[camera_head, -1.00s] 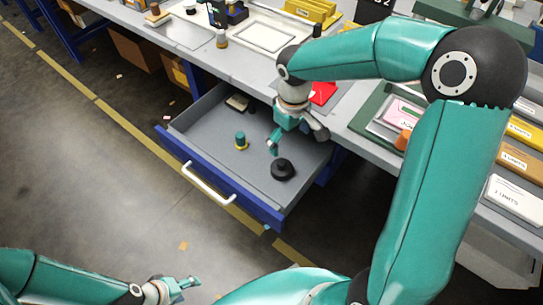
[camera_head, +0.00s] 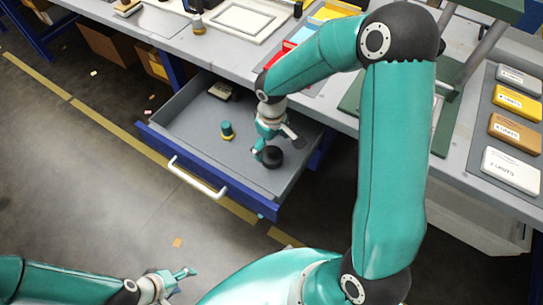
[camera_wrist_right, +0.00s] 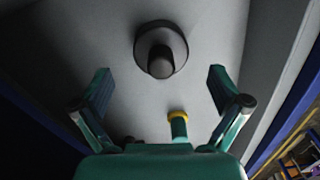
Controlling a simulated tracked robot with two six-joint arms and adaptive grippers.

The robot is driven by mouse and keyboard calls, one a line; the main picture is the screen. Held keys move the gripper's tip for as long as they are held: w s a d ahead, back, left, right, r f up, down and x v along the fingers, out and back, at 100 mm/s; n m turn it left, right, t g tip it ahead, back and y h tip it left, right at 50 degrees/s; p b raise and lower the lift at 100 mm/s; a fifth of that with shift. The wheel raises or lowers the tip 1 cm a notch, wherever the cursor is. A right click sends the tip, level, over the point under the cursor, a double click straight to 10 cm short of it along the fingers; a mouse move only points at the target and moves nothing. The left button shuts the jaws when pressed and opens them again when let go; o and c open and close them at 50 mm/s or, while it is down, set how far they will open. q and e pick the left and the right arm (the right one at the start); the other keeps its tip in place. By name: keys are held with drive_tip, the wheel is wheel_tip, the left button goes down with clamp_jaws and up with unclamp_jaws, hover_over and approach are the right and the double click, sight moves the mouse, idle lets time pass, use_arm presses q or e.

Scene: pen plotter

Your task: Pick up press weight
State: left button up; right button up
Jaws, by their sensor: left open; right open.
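The press weight, a black round disc with a knob (camera_head: 272,157), stands on the floor of the open drawer. In the right wrist view the weight (camera_wrist_right: 160,47) is at the top centre, ahead of and between the lines of the two fingers. My right gripper (camera_head: 273,145) is open and low over the drawer, very near the weight; in the head view a finger overlaps the weight's left edge. In the right wrist view the gap between its fingertips (camera_wrist_right: 160,85) is empty. My left gripper (camera_head: 181,279) is open and empty, low at the bottom of the head view, away from the drawer.
The blue-fronted drawer (camera_head: 165,135) is pulled out, with a white handle (camera_head: 197,180). The workbench (camera_head: 190,50) stands above and behind.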

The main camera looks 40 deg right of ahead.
sight(272, 155)
wheel_tip(272, 155, down, 5)
drive_tip(key=shift+f+b, duration=0.1)
drive_tip(key=shift+b, duration=0.3)
clamp_jaws()
idle(0.4)
